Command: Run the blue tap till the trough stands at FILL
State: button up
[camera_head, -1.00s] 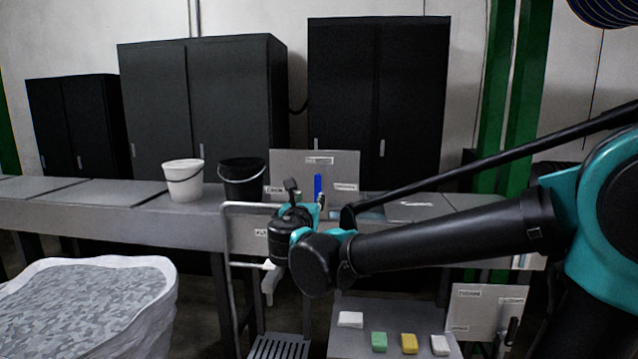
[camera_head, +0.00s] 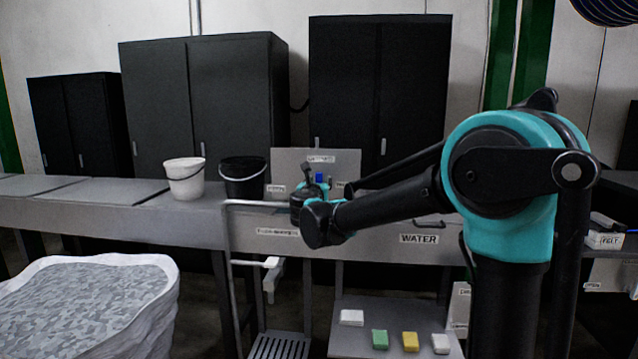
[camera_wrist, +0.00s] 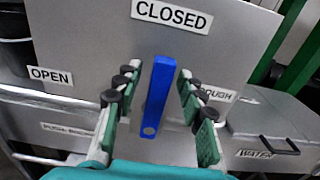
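The blue tap lever (camera_wrist: 160,92) stands nearly upright on a grey panel (camera_wrist: 90,40) in the wrist view, its upper end just below the CLOSED label (camera_wrist: 172,14). The OPEN label (camera_wrist: 50,76) is to its left, and a partly covered label ending in "ROUGH" (camera_wrist: 214,93) is to its right. My gripper (camera_wrist: 156,84) is open, with one finger on each side of the lever and gaps visible. In the head view, the lever (camera_head: 320,178) shows as a small blue patch behind my wrist. I cannot make out the trough's water level or a FILL mark.
A grey box with a dark handle, labelled WATER (camera_wrist: 256,154), is at lower right in the wrist view. A white bucket (camera_head: 185,182) and a black bucket (camera_head: 243,180) stand left of the panel. A metal rail (camera_head: 226,260) rises before the counter. Several coloured blocks lie below.

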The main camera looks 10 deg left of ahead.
jog(key=shift+w, duration=0.2)
jog(key=shift+c, duration=0.2)
grip_shut()
